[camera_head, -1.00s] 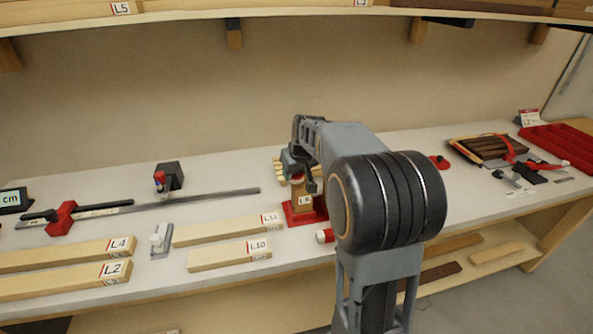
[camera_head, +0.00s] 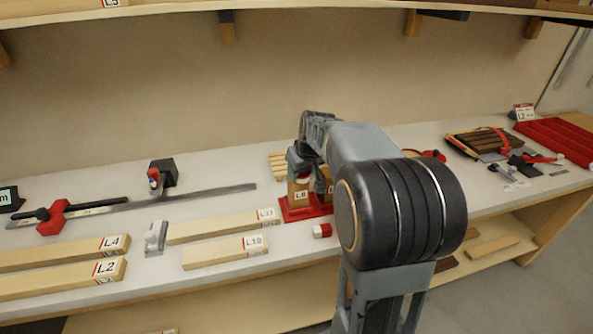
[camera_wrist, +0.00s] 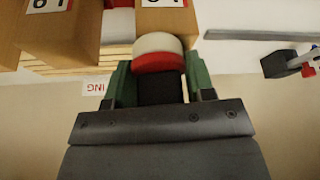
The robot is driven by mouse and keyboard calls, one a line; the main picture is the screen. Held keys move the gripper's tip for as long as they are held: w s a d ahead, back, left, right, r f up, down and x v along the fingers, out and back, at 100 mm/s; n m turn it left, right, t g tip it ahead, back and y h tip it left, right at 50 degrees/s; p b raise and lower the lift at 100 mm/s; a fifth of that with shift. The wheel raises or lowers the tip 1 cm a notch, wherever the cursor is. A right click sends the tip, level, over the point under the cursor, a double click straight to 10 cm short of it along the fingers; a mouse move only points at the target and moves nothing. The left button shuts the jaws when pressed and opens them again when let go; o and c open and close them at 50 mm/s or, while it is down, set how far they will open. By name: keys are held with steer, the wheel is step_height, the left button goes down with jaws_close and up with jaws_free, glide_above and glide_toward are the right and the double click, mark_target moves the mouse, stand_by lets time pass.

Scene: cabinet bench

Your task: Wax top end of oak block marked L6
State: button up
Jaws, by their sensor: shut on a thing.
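The oak block marked L6 (camera_head: 300,196) stands upright in a red holder (camera_head: 297,213) on the bench. A second upright block (camera_head: 321,186) is close on its right, partly hidden by my arm. My gripper (camera_wrist: 153,83) is shut on a dark-bodied stick with a red band and white tip (camera_wrist: 158,43). In the wrist view the tip overlaps the end of the right-hand wooden block (camera_wrist: 167,22); I cannot tell whether they touch. The labels there are upside down and cut off. In the head view my gripper (camera_head: 299,163) is at the top of L6, its fingers mostly hidden.
Boards marked L10 (camera_head: 225,251) and L4 (camera_head: 62,253) lie left on the bench. A red-and-white piece (camera_head: 322,230) lies in front of the holder. A red clamp (camera_head: 52,217) and small dark block (camera_head: 164,171) are farther left. A shelf (camera_head: 280,7) runs overhead.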

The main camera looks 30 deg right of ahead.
steer(key=shift+d, duration=0.2)
steer(key=shift+w+d+f+p, duration=0.1)
steer(key=shift+w+p, duration=0.15)
steer(key=shift+w, duration=0.35)
steer(key=shift+w+d+f+p, duration=0.1)
steer(key=shift+w+p, duration=0.1)
steer(key=shift+w, duration=0.4)
steer(key=shift+w+a, duration=0.25)
steer(key=shift+a, duration=1.05)
steer(key=shift+s+d+r+b, duration=0.1)
steer(key=shift+s+d+b, duration=0.2)
steer(key=shift+s+d, duration=0.35)
steer(key=shift+s+d+r+b, duration=0.1)
steer(key=shift+s+d+b, duration=0.25)
steer(key=shift+s, duration=0.5)
steer(key=shift+w+a+f, duration=0.1)
steer(key=shift+w+a, duration=0.05)
steer(key=shift+a, duration=0.45)
steer(key=shift+w+a, duration=0.15)
steer(key=shift+a, duration=0.45)
steer(key=shift+w+d+f+p, duration=0.1)
steer(key=shift+w+d+p, duration=0.15)
steer(key=shift+w+d, duration=0.4)
steer(key=shift+w+d+p, duration=0.2)
steer(key=shift+w+d, duration=0.1)
steer(key=shift+d, duration=0.55)
steer(key=shift+s+a, duration=0.5)
steer(key=shift+a, duration=0.3)
